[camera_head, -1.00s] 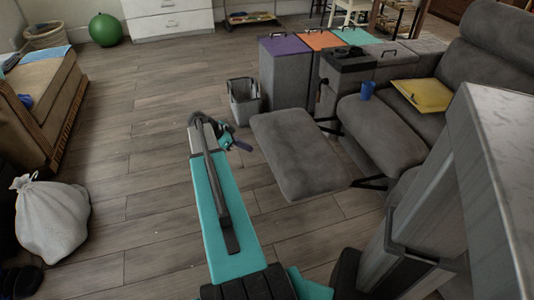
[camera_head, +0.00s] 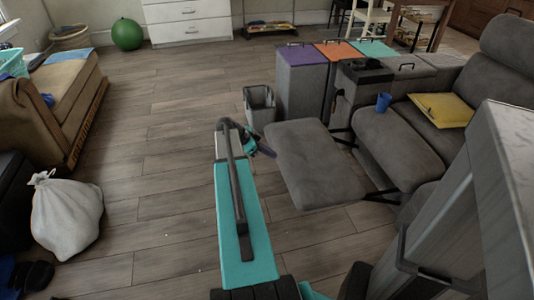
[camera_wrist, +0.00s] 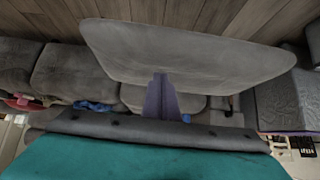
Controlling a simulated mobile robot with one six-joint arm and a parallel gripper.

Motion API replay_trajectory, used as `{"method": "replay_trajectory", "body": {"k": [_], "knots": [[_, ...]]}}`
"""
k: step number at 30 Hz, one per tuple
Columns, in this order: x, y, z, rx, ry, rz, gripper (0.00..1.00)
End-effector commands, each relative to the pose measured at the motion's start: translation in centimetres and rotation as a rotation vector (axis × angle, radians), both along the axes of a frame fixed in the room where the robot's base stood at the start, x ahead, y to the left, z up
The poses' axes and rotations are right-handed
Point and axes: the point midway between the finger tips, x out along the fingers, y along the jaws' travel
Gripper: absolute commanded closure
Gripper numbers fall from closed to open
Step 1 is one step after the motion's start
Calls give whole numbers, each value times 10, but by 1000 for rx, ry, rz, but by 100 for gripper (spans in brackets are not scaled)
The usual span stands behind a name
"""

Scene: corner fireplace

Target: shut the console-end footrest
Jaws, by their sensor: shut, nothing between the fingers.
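The console-end footrest (camera_head: 315,165) is a grey padded panel. It stands out from the sofa seat (camera_head: 400,145) on dark metal links, beside the console (camera_head: 362,75). In the wrist view the footrest (camera_wrist: 180,52) spans the upper middle as a broad grey pad. My gripper (camera_head: 264,150) is at the footrest's outer left edge in the head view. Its purple fingers (camera_wrist: 162,98) are together and empty, pointing at the pad in the wrist view. I cannot tell whether they touch it.
A grey bin (camera_head: 260,105) stands behind the footrest, near the storage boxes (camera_head: 302,80). A blue mug (camera_head: 384,101) and yellow cushion (camera_head: 441,110) are on the sofa. A white sack (camera_head: 66,215) lies at left. The floor (camera_head: 165,150) between is clear.

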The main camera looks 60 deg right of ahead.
Motion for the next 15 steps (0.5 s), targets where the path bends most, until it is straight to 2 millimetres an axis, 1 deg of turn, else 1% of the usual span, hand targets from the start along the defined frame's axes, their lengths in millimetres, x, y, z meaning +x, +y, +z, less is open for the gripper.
{"method": "replay_trajectory", "body": {"k": [3,12,13,15], "knots": [[-11,-8,-14,2,2,-3,100],[-34,-28,-44,1,2,-2,100],[-37,-30,-47,1,2,-2,100],[-35,-29,-57,2,1,1,100]]}}
